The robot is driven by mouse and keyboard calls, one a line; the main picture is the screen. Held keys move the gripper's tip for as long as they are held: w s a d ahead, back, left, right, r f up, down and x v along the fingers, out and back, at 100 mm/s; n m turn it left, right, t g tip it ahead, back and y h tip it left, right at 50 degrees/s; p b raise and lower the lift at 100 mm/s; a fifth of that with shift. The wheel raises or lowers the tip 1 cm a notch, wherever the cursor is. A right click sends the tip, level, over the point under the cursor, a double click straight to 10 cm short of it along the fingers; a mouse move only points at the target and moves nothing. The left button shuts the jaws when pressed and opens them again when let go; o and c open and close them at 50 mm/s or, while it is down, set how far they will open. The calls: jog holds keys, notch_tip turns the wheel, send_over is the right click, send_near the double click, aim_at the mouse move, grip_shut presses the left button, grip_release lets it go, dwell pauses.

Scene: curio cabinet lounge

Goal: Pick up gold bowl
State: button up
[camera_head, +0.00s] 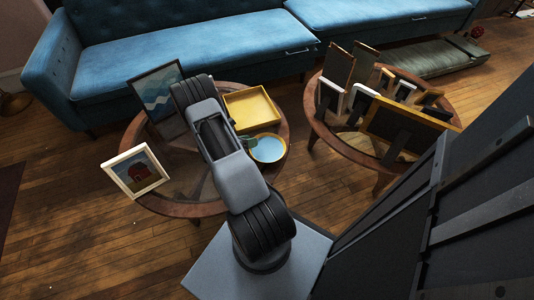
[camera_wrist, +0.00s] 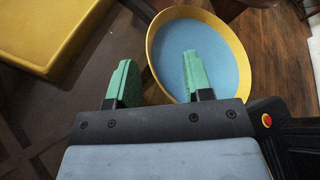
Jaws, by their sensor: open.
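The gold bowl (camera_head: 270,149) has a yellow-gold rim and a pale blue inside. It stands on the round wooden table with a glass top (camera_head: 180,205), near the table's right edge. In the wrist view the bowl (camera_wrist: 227,62) fills the upper middle and right. My gripper (camera_wrist: 156,75) is open, with two green fingers apart and nothing held. The right finger overlaps the bowl's inside in the picture, and the left finger is outside its left rim. I cannot tell whether either finger touches it. In the head view my arm hides part of the table.
A yellow square tray (camera_head: 250,108) lies just behind the bowl; it also shows in the wrist view (camera_wrist: 40,30). Picture frames (camera_head: 136,171) stand on the table's left. A second round table (camera_head: 352,143) with several frames is at right. A blue sofa (camera_head: 180,52) is behind.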

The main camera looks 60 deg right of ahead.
jog(key=shift+x, duration=1.05)
jog(key=shift+c, duration=0.3)
grip_shut()
